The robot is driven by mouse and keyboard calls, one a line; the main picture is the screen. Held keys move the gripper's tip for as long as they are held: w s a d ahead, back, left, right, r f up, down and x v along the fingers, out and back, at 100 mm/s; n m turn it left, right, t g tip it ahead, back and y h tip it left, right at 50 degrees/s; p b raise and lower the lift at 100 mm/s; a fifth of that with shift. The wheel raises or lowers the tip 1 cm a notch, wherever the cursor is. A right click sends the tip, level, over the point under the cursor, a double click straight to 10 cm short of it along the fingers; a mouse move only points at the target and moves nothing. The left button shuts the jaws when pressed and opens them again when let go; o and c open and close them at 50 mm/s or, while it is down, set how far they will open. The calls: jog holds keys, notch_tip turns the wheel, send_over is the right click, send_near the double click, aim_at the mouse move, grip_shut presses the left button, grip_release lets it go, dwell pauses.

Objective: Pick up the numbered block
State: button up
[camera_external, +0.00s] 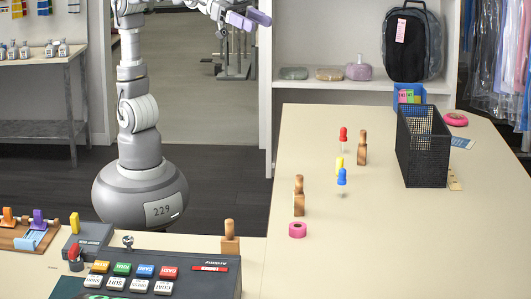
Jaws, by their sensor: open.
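I cannot make out a block with a readable number on it. Wooden blocks with knob-like tops stand upright: one near the table's left edge (299,197), one further back (362,148), and one at the front left (230,238). Any markings on them are too small to read. My gripper (252,19) is at the top of the external view, with its two lavender fingers apart and nothing seen between them. It is raised well away from the blocks, to the left of the cream table (400,240).
Red (343,134), yellow (339,163) and blue (342,177) pin-like pieces stand among the blocks. A pink tape roll (297,230) lies nearby. A black mesh basket (423,155) stands at the right. A console with labelled keys (205,280) is front left. The table's front right is clear.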

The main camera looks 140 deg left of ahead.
jog(key=w+a+f+g, duration=0.1)
jog(key=w+a+f, duration=0.1)
jog(key=f, duration=0.4)
jog(key=w+a+f, duration=0.2)
jog(key=w+f, duration=0.1)
jog(key=f, duration=0.3)
send_over(304, 195)
jog(key=s+d, duration=0.2)
jog(key=s, duration=0.1)
notch_tip(304, 195, down, 18)
jog(key=shift+n+g, duration=0.3)
jog(key=shift+n, duration=0.1)
jog(key=s+f, duration=0.1)
jog(key=f, duration=0.2)
jog(key=s+f, duration=0.1)
jog(key=f, duration=0.2)
jog(key=s+f+b, duration=0.1)
jog(key=f, duration=0.3)
jog(key=shift+s+a+f, duration=0.1)
jog(key=shift+s+a, duration=0.15)
jog(key=shift+a, duration=0.05)
jog(key=b+x, duration=0.1)
jog(key=x, duration=0.3)
jog(key=b+x, duration=0.1)
jog(key=x, duration=0.2)
jog(key=shift+s+a+f+b, duration=0.2)
jog(key=shift+a+f+b, duration=0.1)
jog(key=shift+a, duration=0.05)
jog(key=shift+w, duration=0.25)
grip_shut()
